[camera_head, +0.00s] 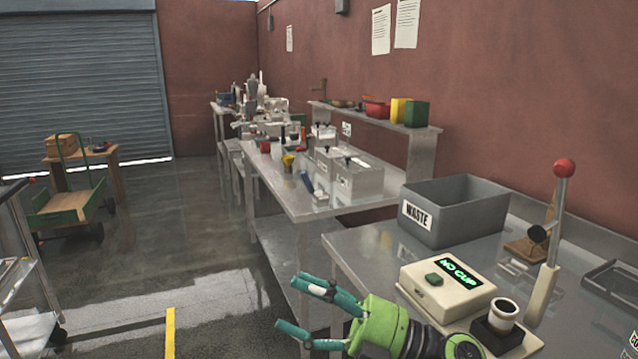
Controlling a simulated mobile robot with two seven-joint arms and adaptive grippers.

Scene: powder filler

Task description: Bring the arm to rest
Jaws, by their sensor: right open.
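My right gripper (307,308) shows at the bottom centre, its green body and teal fingers reaching left past the front edge of the near metal table (375,262). The fingers are spread apart with nothing between them. They hang over the floor side of the table, apart from the objects on it. My left gripper is not in view.
On the near table stand a grey bin marked WASTE (455,208), a cream powder filler (447,285) whose display reads "NO CUP", and a red-knobbed lever (552,245). A second metal table (290,200) holds several items. A green cart (68,210) stands left; the middle floor is clear.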

